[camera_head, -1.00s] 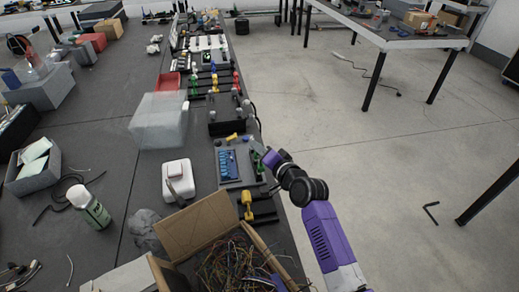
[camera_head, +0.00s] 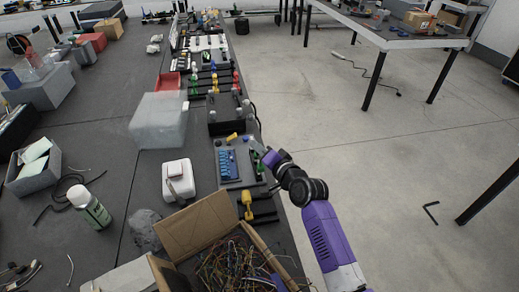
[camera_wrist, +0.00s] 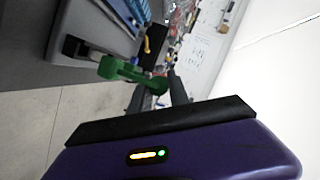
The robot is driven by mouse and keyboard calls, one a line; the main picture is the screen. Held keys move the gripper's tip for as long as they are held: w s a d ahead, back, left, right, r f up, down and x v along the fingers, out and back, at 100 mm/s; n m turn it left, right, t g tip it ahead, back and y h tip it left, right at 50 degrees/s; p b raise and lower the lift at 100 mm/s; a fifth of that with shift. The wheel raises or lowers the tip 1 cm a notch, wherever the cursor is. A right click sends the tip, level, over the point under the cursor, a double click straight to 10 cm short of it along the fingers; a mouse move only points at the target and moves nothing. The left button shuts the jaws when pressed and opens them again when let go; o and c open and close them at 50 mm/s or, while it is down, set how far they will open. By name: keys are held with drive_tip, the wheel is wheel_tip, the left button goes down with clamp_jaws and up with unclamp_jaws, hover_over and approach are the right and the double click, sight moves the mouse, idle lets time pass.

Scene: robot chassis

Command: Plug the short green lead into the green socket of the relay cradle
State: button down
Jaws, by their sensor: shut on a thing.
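The green lead (camera_wrist: 122,69) shows in the wrist view as a short bent green piece. My gripper (camera_wrist: 158,92) is shut on its near end. Its other end reaches a dark block (camera_wrist: 78,48) at the edge of the grey unit; I cannot tell if it is seated. In the head view my gripper (camera_head: 258,148) is over the right side of the grey relay cradle (camera_head: 222,183), which carries a blue block (camera_head: 229,164). A small green part (camera_head: 260,167) shows just below my gripper. The green socket itself is not clearly visible.
A yellow part (camera_head: 232,137) lies at the cradle's far edge. A yellow plug (camera_head: 247,200) on a black holder stands nearer. An open cardboard box (camera_head: 198,226) of wires is in front, a white device (camera_head: 178,180) to the left. Open floor lies right of the bench.

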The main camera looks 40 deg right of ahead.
drive_tip(key=shift+f+b, duration=1.25)
drive_tip(key=shift+f, duration=0.2)
drive_tip(key=c, duration=1.2)
unclamp_jaws()
drive_tip(key=shift+o, duration=0.2)
drive_tip(key=shift+s, duration=0.1)
drive_tip(key=v, duration=0.7)
drive_tip(key=shift+s, duration=0.3)
drive_tip(key=shift+a+r, duration=0.1)
